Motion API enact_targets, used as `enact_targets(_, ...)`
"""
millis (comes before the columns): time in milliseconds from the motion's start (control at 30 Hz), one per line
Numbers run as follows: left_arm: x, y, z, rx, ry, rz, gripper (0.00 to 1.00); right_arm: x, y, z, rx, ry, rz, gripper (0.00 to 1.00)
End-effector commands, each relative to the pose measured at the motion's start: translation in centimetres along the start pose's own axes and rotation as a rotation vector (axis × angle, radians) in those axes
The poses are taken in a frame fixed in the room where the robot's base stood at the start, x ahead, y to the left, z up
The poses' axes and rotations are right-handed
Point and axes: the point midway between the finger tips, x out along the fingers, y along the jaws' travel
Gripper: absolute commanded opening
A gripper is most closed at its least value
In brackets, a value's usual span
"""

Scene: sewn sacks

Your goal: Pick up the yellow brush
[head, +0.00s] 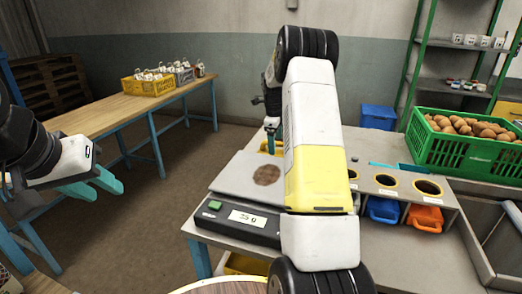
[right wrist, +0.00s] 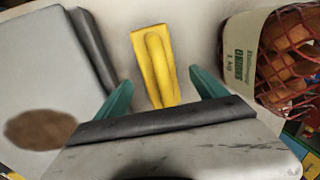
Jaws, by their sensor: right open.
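The yellow brush (right wrist: 157,66) lies on the pale table top in the right wrist view, its raised handle pointing toward me. My right gripper (right wrist: 160,79) is open, with one teal finger on each side of the brush and a gap on both sides. In the head view a bit of yellow beside the scale shows near my right gripper (head: 271,126), mostly hidden by my right arm. My left gripper (head: 97,184) is at the left of the head view, open and empty, away from the table.
A scale (head: 234,172) with a brown patch on its plate stands beside the brush. A net bag labelled onions (right wrist: 290,60) is close on the right in the wrist view.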

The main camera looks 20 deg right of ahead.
Motion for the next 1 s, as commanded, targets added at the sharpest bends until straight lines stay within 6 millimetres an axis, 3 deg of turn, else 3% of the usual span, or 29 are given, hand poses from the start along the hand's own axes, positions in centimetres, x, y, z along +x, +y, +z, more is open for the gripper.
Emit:
enact_targets(400, 0.0, 0.0, 0.0, 0.0, 0.0, 0.0, 0.36, 5.1, 0.3, -0.2, -0.002, -0.001, 0.001, 0.81)
enact_targets(633, 0.0, 0.0, 0.0, 0.0, 0.0, 0.0, 0.36, 5.2, 0.2, -0.2, -0.002, -0.002, -0.001, 0.81)
enact_targets(1000, 0.0, 0.0, 0.0, 0.0, 0.0, 0.0, 0.36, 5.2, 0.2, -0.2, -0.002, -0.002, -0.001, 0.12)
